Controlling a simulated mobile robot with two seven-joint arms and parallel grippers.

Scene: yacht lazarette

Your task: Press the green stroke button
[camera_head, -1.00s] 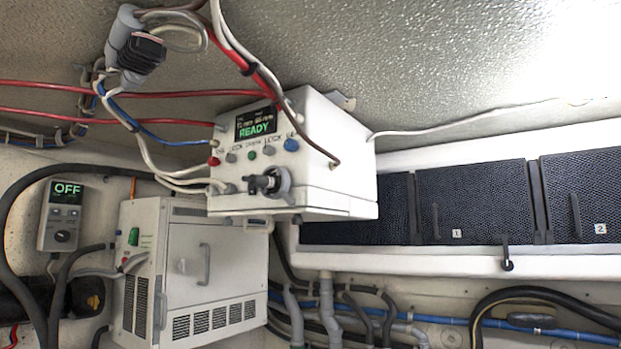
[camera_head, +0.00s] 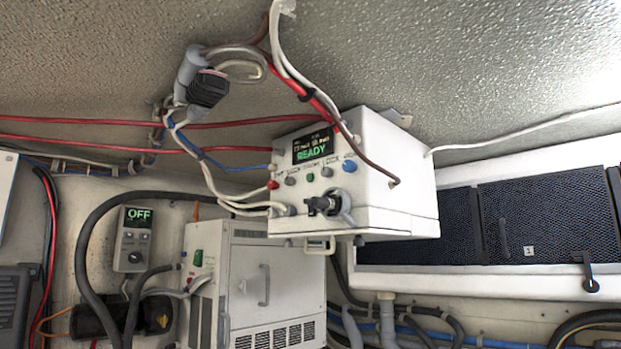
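A white control box (camera_head: 400,205) hangs under the ceiling at the middle right. Below the screen is a row of small buttons: a red one (camera_head: 273,185) at left, a grey one, the small green button (camera_head: 310,177) in the middle, another grey one, and a blue one (camera_head: 349,166) at right. The labels are too small to read surely. A dark connector sits below the row. Neither of my grippers is in view.
A white cabinet (camera_head: 265,275) with a handle stands below. A small panel (camera_head: 133,238) reads OFF at left. Dark mesh doors (camera_head: 553,220) are at right.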

